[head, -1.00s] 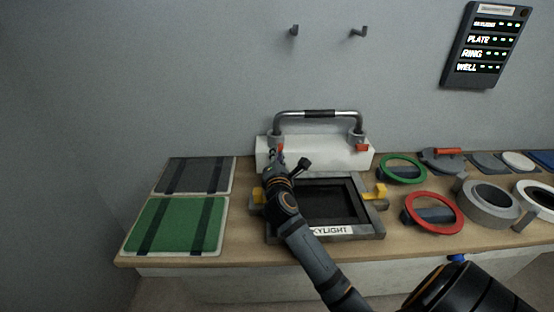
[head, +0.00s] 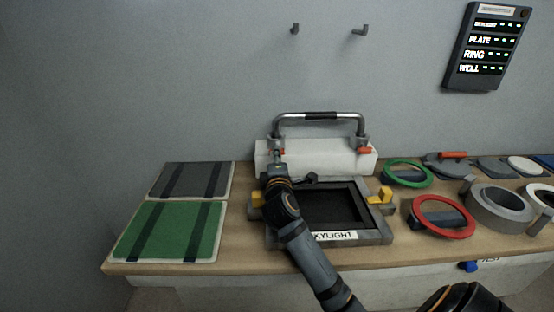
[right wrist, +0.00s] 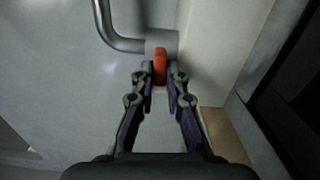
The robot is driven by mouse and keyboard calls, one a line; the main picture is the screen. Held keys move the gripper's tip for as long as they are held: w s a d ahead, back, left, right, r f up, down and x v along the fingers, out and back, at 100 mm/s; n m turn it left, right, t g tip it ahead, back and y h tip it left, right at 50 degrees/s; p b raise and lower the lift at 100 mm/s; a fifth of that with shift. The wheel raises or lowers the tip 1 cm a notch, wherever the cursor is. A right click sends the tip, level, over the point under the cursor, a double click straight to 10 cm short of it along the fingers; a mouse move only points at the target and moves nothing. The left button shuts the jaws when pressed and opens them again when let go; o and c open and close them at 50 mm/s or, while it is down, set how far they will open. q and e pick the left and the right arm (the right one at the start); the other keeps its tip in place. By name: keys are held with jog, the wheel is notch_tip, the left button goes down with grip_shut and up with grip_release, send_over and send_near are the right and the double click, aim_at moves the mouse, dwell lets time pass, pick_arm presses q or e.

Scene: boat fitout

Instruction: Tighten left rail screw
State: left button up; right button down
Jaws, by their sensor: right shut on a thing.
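The metal rail (head: 320,116) with a dark grip stands on a white block (head: 322,160) against the wall. Its left screw (right wrist: 160,62) is a red tab on the grey rail foot in the right wrist view. My right gripper (right wrist: 160,76) is shut on this red tab, a fingertip on each side. In the head view my right gripper (head: 277,160) is at the rail's left foot and hides most of the left screw. The right rail screw (head: 365,150) shows red at the other foot. My left gripper is not in view.
A framed hatch labelled SKYLIGHT (head: 386,236) lies in front of the block, with yellow clamps at its sides. Green (head: 180,228) and grey (head: 193,180) panels lie left. Red (head: 468,226) and green rings (head: 430,178) lie right. Wall hooks and a status board are above.

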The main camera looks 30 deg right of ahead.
jog(key=shift+f, duration=0.1)
dwell(0.3)
jog(key=c, duration=1.4)
grip_release()
jog(key=shift+o, duration=0.2)
jog(key=v, duration=0.7)
jog(key=shift+s+a, duration=0.1)
jog(key=shift+s, duration=0.15)
